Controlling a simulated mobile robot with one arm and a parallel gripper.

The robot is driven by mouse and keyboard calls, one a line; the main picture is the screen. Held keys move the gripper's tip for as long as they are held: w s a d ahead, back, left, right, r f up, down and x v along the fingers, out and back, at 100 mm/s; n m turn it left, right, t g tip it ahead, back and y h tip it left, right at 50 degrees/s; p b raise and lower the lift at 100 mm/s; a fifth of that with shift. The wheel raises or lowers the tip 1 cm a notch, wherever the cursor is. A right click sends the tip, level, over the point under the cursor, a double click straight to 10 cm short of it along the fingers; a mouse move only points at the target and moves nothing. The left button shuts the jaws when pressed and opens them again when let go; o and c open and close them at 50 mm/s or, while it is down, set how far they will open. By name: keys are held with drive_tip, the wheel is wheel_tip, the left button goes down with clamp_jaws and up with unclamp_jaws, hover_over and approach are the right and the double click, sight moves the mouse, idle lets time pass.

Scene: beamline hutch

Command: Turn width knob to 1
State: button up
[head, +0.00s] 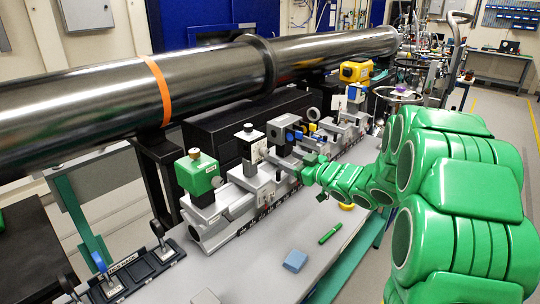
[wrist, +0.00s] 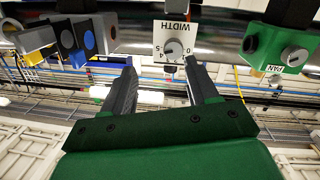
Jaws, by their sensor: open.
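The width knob (wrist: 173,48) is a small round grey dial on a white plate marked WIDTH, which appears upside down in the wrist view. Numbers such as 0, 4 and 5 ring it; I cannot tell which one it points to. In the head view the white-faced width unit (head: 258,150) stands on the rail behind the green box. My gripper (wrist: 164,72) is open and empty, its two dark fingers apart. The knob shows between and beyond the fingertips, not held. In the head view my gripper (head: 298,170) is in front of the rail, right of the width unit.
A green box with a PAN knob (wrist: 295,56) stands beside the width unit. A large dark pipe (head: 210,85) runs behind. A blue block (head: 295,260) and green marker (head: 330,234) lie on the bench.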

sight(267, 153)
drive_tip(key=shift+n+y, duration=0.4)
drive_tip(key=shift+y, duration=0.5)
drive_tip(key=shift+s+a+x, duration=0.15)
drive_tip(key=shift+x, duration=1.2)
drive_tip(key=shift+s+a+x, duration=0.2)
drive_tip(key=shift+x, duration=1.15)
drive_tip(key=shift+s+a+x, duration=0.15)
drive_tip(key=shift+x, duration=1.2)
drive_tip(key=shift+f, duration=0.1)
drive_tip(key=shift+c, duration=0.4)
drive_tip(key=c, duration=1)
